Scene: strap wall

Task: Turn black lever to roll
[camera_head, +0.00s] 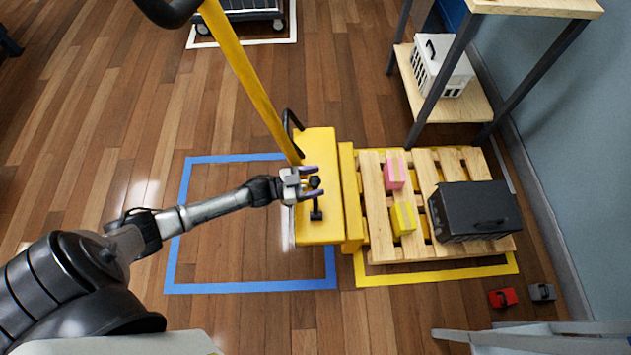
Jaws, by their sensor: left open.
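The black lever (316,214) stands on top of the yellow body of a pallet jack (316,150). My left gripper (316,182) is over the yellow body, with its two fingers apart and pointing right. A dark knob, seemingly the lever's upper end, shows between the fingers. I cannot tell whether the fingers touch it. The jack's yellow handle bar (245,70) rises toward the top left. My right gripper is not in the view.
A wooden pallet (375,222) right of the jack carries a pink box (395,173), a yellow box (403,218) and a black case (474,211). A shelf (462,108) stands at the top right. Blue tape (250,288) marks the floor. Open floor lies left.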

